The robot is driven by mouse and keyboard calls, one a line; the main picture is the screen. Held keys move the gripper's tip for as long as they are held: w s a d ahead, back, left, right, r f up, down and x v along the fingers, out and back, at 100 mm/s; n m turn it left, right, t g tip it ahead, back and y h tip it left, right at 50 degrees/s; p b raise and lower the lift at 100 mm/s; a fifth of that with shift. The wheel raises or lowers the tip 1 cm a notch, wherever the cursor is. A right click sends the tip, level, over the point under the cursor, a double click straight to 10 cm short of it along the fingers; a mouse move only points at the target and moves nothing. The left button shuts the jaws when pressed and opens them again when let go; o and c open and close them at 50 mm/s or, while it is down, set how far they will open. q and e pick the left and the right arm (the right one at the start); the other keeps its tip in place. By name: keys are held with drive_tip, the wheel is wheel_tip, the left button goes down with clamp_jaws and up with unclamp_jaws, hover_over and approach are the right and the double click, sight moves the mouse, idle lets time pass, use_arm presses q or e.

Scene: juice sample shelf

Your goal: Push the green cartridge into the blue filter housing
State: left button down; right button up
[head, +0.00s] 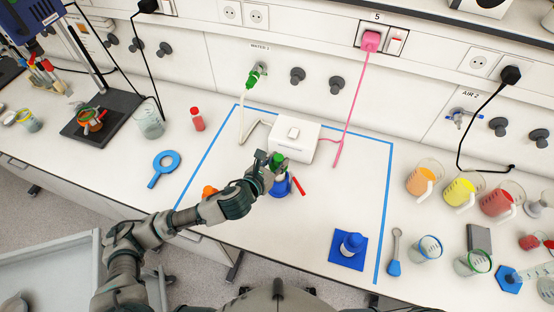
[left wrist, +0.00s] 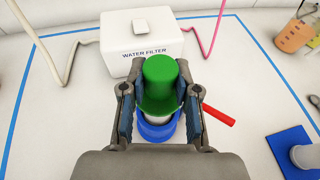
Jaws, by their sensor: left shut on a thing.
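The green cartridge (head: 277,159) is upright between the fingers of my left gripper (head: 268,165), which is shut on it. In the left wrist view the green cartridge (left wrist: 160,72) shows a round cap with a wider rim, and my left gripper (left wrist: 160,95) has a finger on each side. The blue filter housing (head: 281,188) stands directly below it on the bench; its blue ring (left wrist: 156,132) shows under a white part. A red handle (left wrist: 218,115) sticks out to the right. How deep the cartridge sits is hidden. My right gripper is not in view.
The white water filter box (head: 291,139) stands just behind, with a beige hose and pink cable. Blue tape (head: 389,190) outlines this area. A blue pad (head: 345,262) bears a blue and white piece at front right. Beakers (head: 424,177) stand further right.

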use_arm(q)
drive_tip(key=shift+f+b, duration=0.3)
drive_tip(key=shift+f, duration=0.45)
idle(0.3)
drive_tip(key=shift+p, duration=0.5)
drive_tip(key=shift+f+b, duration=0.7)
drive_tip(key=shift+f, duration=1.2)
drive_tip(key=c, duration=0.8)
unclamp_jaws()
drive_tip(key=shift+o, duration=0.2)
drive_tip(key=shift+s, duration=0.1)
